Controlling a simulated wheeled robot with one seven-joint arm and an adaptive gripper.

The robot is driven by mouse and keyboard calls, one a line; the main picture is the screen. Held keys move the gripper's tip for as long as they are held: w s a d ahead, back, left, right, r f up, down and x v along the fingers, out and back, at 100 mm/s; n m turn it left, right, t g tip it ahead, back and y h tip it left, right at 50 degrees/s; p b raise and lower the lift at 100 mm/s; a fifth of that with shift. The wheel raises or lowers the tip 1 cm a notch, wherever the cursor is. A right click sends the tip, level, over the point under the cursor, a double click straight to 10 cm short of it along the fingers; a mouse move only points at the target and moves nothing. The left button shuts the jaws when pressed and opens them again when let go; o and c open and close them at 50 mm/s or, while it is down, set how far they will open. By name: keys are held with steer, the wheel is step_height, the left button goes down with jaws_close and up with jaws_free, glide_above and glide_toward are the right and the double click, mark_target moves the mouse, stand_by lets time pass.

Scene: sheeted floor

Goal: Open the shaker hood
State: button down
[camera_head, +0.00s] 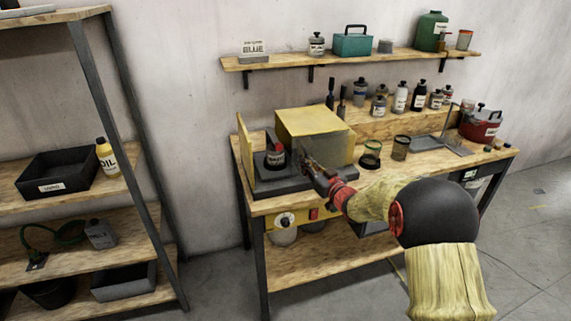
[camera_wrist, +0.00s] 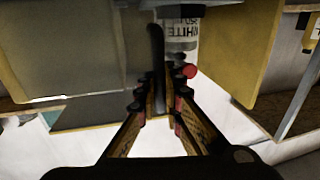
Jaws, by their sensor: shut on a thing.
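The shaker stands on the workbench, with a yellow hood (camera_head: 315,135) over its right part and a dark base (camera_head: 285,184) below. An upright yellow panel (camera_head: 246,155) stands at its left end. A labelled can (camera_head: 275,157) shows uncovered between the panel and the hood. My gripper (camera_head: 306,160) is at the hood's front left edge. In the wrist view my gripper (camera_wrist: 162,92) is shut on a dark upright bar (camera_wrist: 156,50), which looks like the hood's handle. The can, marked "WHITE" (camera_wrist: 182,38), is just beyond the bar.
Cups (camera_head: 371,154) and a red pot (camera_head: 481,124) stand farther right on the bench. Several bottles (camera_head: 400,98) stand on the raised ledge behind. A wall shelf (camera_head: 350,60) hangs above. A shelving rack (camera_head: 130,130) stands left, with open floor between it and the bench.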

steer(key=d, duration=0.2)
steer(key=w+d, duration=0.1)
steer(key=d, duration=0.1)
steer(key=w+d+p, duration=0.1)
steer(key=d, duration=0.1)
steer(key=shift+d, duration=0.35)
steer(key=c, duration=1.9)
jaws_free()
steer(key=v, duration=1.2)
